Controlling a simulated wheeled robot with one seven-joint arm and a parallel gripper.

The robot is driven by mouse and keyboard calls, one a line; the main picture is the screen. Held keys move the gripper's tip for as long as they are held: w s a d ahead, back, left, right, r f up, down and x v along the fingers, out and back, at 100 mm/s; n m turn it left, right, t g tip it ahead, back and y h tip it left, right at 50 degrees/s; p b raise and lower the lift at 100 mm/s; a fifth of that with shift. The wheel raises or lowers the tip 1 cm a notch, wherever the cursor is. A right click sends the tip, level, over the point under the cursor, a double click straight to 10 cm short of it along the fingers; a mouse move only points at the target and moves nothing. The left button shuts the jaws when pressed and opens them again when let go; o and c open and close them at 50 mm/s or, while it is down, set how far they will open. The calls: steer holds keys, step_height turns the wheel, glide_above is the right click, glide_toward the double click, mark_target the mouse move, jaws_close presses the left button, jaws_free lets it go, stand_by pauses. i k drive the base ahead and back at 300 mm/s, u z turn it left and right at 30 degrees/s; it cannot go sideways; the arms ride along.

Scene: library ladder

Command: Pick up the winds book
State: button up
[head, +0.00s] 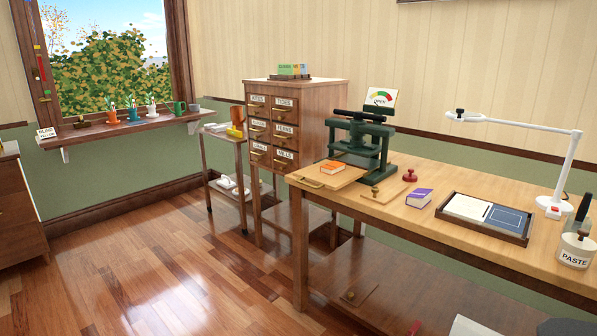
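Two small books show in the head view, and I cannot read a title on either, so I cannot tell which is the winds book. An orange book (333,167) lies on the wooden board (314,179) at the left end of the workbench, in front of the green press. A purple book (419,198) with white page edges lies flat on the bench top, left of the dark tray. My gripper is not in view.
The workbench (400,222) also holds a green press (360,137), a red stamp (410,176), a dark tray (449,228), a white lamp (571,170) and a paste jar (577,250). A drawer cabinet (314,95) and a cart (222,142) stand left. Wooden floor (170,265) is clear at left.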

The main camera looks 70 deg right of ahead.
mark_target(335, 167)
steer(key=z, duration=0.25)
steer(key=i, duration=1.3)
steer(key=z, duration=0.9)
steer(key=i, duration=1.05)
steer(key=z, duration=1.5)
steer(key=i, duration=0.45)
steer(key=z, duration=0.5)
